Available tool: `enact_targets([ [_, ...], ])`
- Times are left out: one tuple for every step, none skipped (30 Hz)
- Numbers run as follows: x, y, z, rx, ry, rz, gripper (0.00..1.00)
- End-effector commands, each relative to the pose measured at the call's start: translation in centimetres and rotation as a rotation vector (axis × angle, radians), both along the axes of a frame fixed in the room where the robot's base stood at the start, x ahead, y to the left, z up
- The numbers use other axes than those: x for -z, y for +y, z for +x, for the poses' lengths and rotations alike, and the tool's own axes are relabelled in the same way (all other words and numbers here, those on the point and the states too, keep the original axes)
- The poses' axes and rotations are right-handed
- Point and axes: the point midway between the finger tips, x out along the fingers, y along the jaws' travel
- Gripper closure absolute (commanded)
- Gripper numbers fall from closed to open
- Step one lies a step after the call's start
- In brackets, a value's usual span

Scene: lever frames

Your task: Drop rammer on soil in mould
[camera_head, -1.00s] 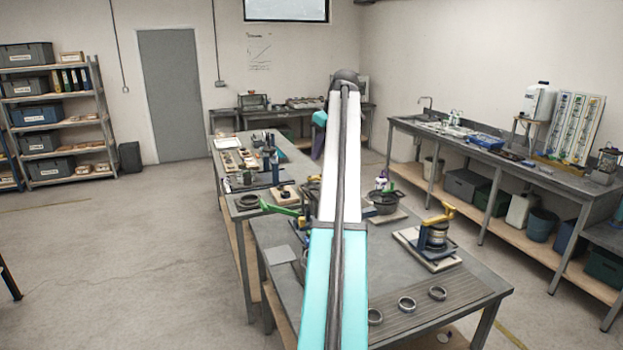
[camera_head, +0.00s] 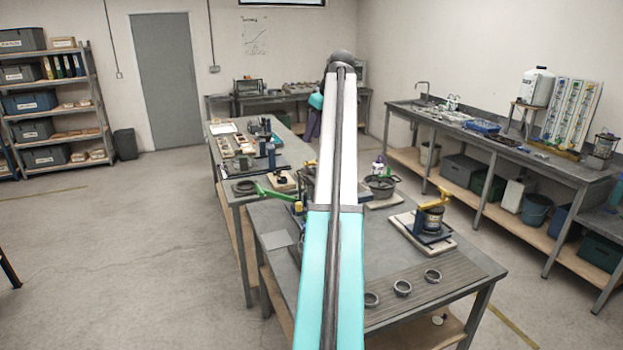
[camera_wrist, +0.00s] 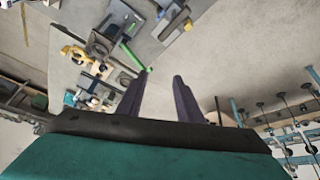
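My gripper shows in the wrist view (camera_wrist: 161,76) with its two dark fingers apart and nothing between them. In the head view, a teal and purple part of it (camera_head: 313,122) shows beside my arm, over the far tables. A metal cylinder with a yellow handle (camera_head: 433,214) stands on a board on the near table; it may be the mould device. A green lever (camera_head: 277,196) sticks out to the left of my arm; it also shows in the wrist view (camera_wrist: 130,54), beyond the fingers. I cannot pick out the rammer or the soil for certain; my arm hides part of the table.
Several metal rings, one here (camera_head: 402,288), lie on the near table's front right. A dark pot (camera_head: 380,186) stands behind. A long bench (camera_head: 500,150) runs along the right wall, and shelves (camera_head: 55,105) stand at the left. The floor at left is clear.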

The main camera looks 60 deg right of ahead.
Motion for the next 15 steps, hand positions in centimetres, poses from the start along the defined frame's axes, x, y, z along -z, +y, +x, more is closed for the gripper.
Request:
enact_targets([
  [-0.2,-0.2,0.4,-0.005,-0.021,-0.016,0.67],
  [-0.3,-0.2,0.7,-0.009,-0.037,-0.028,0.67],
  [-0.5,-0.2,1.1,-0.016,-0.062,-0.045,0.67],
  [-0.6,-0.1,1.4,-0.021,-0.082,-0.058,0.67],
  [-0.8,-0.1,1.7,-0.025,-0.105,-0.073,0.67],
  [-0.9,0.1,2.2,-0.031,-0.137,-0.092,0.67],
  [-1.1,0.3,2.5,-0.036,-0.160,-0.106,0.67],
  [-1.2,0.5,2.8,-0.040,-0.183,-0.118,0.67],
  [-1.3,0.7,3.2,-0.044,-0.215,-0.135,0.67],
  [-1.4,0.9,3.4,-0.046,-0.237,-0.147,0.67],
  [-1.5,1.1,3.7,-0.049,-0.261,-0.158,0.67],
  [-1.5,1.4,4.0,-0.051,-0.292,-0.173,0.67],
  [-1.5,1.6,4.2,-0.052,-0.315,-0.183,0.67],
  [-1.4,1.8,4.3,-0.051,-0.339,-0.195,0.67],
  [-1.4,2.0,4.5,-0.051,-0.369,-0.208,0.67],
])
